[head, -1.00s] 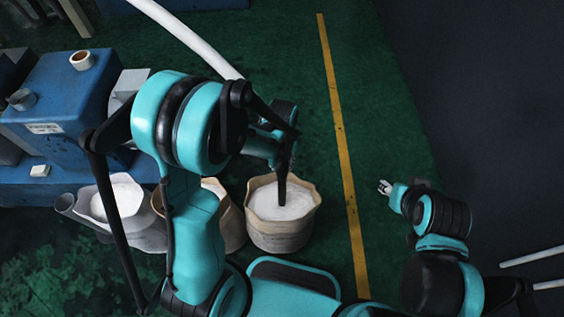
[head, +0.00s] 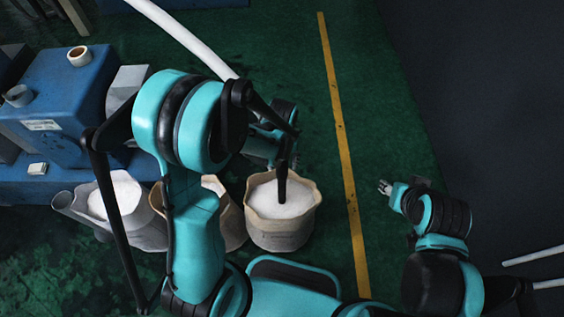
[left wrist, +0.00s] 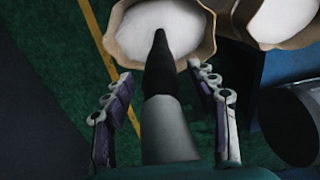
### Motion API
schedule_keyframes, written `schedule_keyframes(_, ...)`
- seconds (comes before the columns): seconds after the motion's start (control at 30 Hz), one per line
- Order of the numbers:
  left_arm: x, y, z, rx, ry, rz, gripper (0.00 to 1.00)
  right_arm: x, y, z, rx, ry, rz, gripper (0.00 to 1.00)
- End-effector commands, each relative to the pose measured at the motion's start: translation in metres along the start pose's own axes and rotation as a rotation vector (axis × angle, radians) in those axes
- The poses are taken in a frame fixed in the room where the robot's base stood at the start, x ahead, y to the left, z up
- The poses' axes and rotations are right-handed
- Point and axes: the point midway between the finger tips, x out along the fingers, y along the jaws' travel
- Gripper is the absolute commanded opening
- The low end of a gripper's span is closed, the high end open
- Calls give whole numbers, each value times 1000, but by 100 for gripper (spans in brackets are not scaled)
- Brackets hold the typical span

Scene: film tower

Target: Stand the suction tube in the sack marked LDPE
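The suction tube shows in the left wrist view as a pale shaft (left wrist: 168,130) with a black end (left wrist: 160,72). In the head view its black end (head: 282,187) reaches down over the white granules in the right-hand sack (head: 280,236). I cannot tell how deep it goes. That sack also shows in the left wrist view (left wrist: 207,48). My left gripper (left wrist: 165,78) has a finger on each side of the shaft, with gaps visible on both sides. In the head view my arm mostly hides it. My right gripper (head: 384,187) is far from the sacks. No sack marking is readable.
A second sack (head: 232,225) stands close left of the first, partly behind my arm. A third pale sack (head: 150,230) stands further left, by a blue machine (head: 60,100). A white hose (head: 185,38) runs in from the top. Green floor with a yellow line (head: 345,165) is clear on the right.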

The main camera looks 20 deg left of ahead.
Motion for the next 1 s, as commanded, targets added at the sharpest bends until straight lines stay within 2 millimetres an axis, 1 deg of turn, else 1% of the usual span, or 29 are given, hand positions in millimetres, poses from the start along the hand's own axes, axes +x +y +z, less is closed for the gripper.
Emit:
schedule_keyframes(0.17, -1, 0, 0, 0, 0, 0, 57, 0, 0, 0, 0, 0, 0, 40)
schedule_keyframes(0.27, -8, 0, 0, 0, 0, 0, 57, 0, 0, 0, 0, 0, 0, 40)
schedule_keyframes(0.37, -23, 0, 0, 0, 0, 0, 57, 0, 0, 0, 0, 0, 0, 40)
schedule_keyframes(0.6, -76, 0, 0, 0, 0, 0, 57, 0, 0, 0, 0, 0, 0, 40)
schedule_keyframes(0.7, -95, 0, 1, 0, 0, 0, 57, 0, 0, 0, 0, 0, 0, 40)
schedule_keyframes(0.83, -112, 0, 0, 0, 0, 0, 57, 0, 0, 0, 0, 0, 0, 40)
schedule_keyframes(1.0, -120, 0, 0, 0, 0, 0, 57, 0, 0, 0, 0, 0, 0, 40)
